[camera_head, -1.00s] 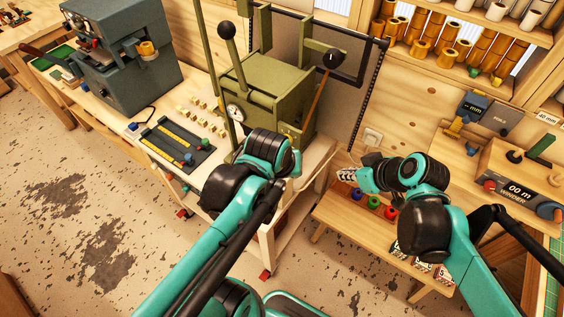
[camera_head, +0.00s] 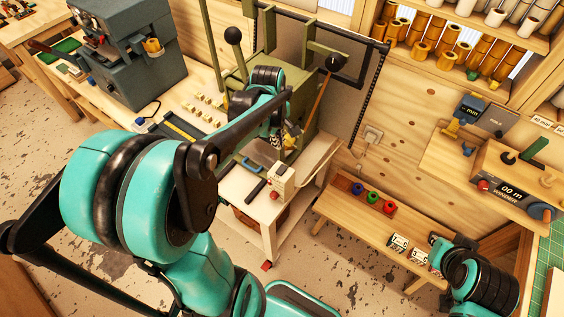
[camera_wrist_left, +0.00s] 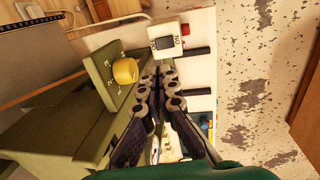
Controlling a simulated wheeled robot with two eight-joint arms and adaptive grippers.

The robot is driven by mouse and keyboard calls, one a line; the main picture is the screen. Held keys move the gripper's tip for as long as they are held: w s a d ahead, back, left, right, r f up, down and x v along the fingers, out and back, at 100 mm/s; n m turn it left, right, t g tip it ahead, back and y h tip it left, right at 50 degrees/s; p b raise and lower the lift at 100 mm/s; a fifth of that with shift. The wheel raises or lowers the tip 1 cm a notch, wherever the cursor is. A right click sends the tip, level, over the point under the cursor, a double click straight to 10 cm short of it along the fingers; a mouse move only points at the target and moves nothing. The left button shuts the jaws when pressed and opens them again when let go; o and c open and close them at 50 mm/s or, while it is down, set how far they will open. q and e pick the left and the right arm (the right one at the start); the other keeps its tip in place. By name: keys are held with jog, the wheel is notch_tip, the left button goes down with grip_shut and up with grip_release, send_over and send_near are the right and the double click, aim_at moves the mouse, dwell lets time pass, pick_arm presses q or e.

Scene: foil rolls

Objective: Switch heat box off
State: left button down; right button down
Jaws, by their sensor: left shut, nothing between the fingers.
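The heat box appears to be a small cream box (camera_head: 284,179) at the front right edge of the white bench, with a red part at its foot. In the left wrist view the cream box (camera_wrist_left: 176,33) is just beyond my fingertips, with a dark rocker switch (camera_wrist_left: 164,43) and lettering on its face. Which way the rocker is tipped I cannot tell. My left gripper (camera_head: 290,143) is shut and empty, above and behind the box in the head view; its fingers (camera_wrist_left: 160,77) look apart from the switch. My right gripper (camera_head: 437,244) is low at the right, small and dark.
Dark-handled tools (camera_wrist_left: 196,91) lie on the bench. A low wooden bench (camera_head: 340,207) with coloured spools stands to the right.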

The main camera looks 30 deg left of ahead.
aim_at(282, 168)
pick_arm(q)
jog(key=f+b, duration=0.1)
jog(key=f, duration=0.3)
jog(key=w+f+b, duration=0.1)
jog(key=f, duration=0.4)
jog(key=w+f, duration=0.1)
jog(key=f, duration=0.4)
jog(key=shift+d+b, duration=0.1)
jog(key=shift+b, duration=0.3)
jog(key=shift+w+f+b, duration=0.1)
jog(key=shift+f+b, duration=0.25)
jog(key=shift+b, duration=0.2)
jog(key=shift+r, duration=0.15)
jog(key=shift+s, duration=0.2)
